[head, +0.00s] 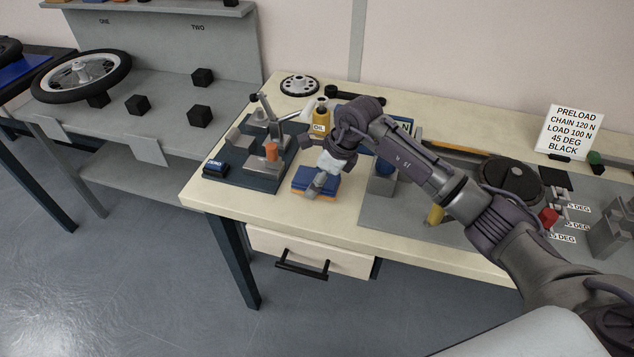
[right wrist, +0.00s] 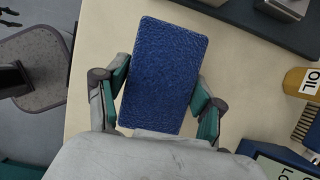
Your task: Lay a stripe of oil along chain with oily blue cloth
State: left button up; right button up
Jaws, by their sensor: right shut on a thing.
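The blue cloth (head: 303,177) is a flat rectangular pad with an orange edge below it, near the bench's front edge in the head view. My right gripper (head: 317,187) reaches down onto it. In the right wrist view the textured blue face of the cloth (right wrist: 163,75) lies between the two green-padded fingers (right wrist: 160,100), which are shut on its sides. Whether the cloth touches the bench is unclear. The oil bottle (head: 320,127) stands behind the gripper and also shows in the right wrist view (right wrist: 302,82). I cannot make out the chain. My left gripper is not in view.
A dark fixture plate (head: 240,172) with metal posts and an orange part stands left of the cloth. A chainring (head: 299,85) lies behind. A grey plate with a black disc (head: 511,178) and a preload sign (head: 572,132) are at right. Bare bench lies in front.

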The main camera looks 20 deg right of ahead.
jog(key=shift+f, duration=0.9)
jog(key=shift+f, duration=0.1)
jog(key=o, duration=1)
jog(key=shift+r, duration=0.2)
jog(key=shift+d+r, duration=0.15)
jog(key=shift+r, duration=0.1)
jog(key=v, duration=1.1)
jog(key=shift+s+r+b, duration=0.15)
jog(key=shift+b, duration=0.25)
